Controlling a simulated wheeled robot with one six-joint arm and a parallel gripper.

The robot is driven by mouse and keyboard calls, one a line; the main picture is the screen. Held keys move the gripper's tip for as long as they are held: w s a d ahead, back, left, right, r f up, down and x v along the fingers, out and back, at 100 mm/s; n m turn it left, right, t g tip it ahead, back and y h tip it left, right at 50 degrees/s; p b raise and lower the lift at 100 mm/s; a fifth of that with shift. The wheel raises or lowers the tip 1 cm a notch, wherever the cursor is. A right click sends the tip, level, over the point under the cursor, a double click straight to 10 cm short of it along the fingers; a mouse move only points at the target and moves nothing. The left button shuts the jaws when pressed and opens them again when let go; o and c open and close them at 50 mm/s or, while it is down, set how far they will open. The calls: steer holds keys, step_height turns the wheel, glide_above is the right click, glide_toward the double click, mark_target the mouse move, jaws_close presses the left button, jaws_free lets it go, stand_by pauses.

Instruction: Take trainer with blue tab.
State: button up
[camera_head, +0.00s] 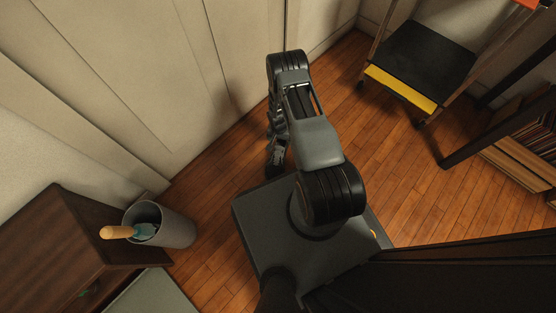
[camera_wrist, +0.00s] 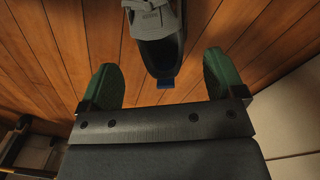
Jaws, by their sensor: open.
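A trainer (camera_wrist: 155,35) with a grey upper and a dark opening lies on the wooden floor in the wrist view, cut off by the top edge. Its blue tab (camera_wrist: 166,83) points towards my gripper (camera_wrist: 162,78). The gripper is open, with green finger pads on either side and nothing held. The tab end appears between the two fingers in the picture, with a gap on each side; I cannot tell how far below them it is. In the head view I cannot make out the trainer, and my arm hides part of the floor.
In the head view a grey bin (camera_head: 176,231) holding a wooden-handled tool (camera_head: 118,232) stands at the left beside a dark wooden cabinet (camera_head: 45,245). A pale wall (camera_head: 120,80) runs behind my arm. A black-topped stand (camera_head: 420,60) is at upper right. Bare floor (camera_head: 390,170) lies between.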

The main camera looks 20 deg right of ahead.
mark_target(278, 157)
steer(key=f+b, duration=0.2)
steer(key=f, duration=0.1)
steer(key=f+b, duration=0.1)
steer(key=f, duration=0.1)
steer(key=shift+s, duration=0.25)
steer(key=shift+c, duration=0.2)
steer(key=c, duration=1.5)
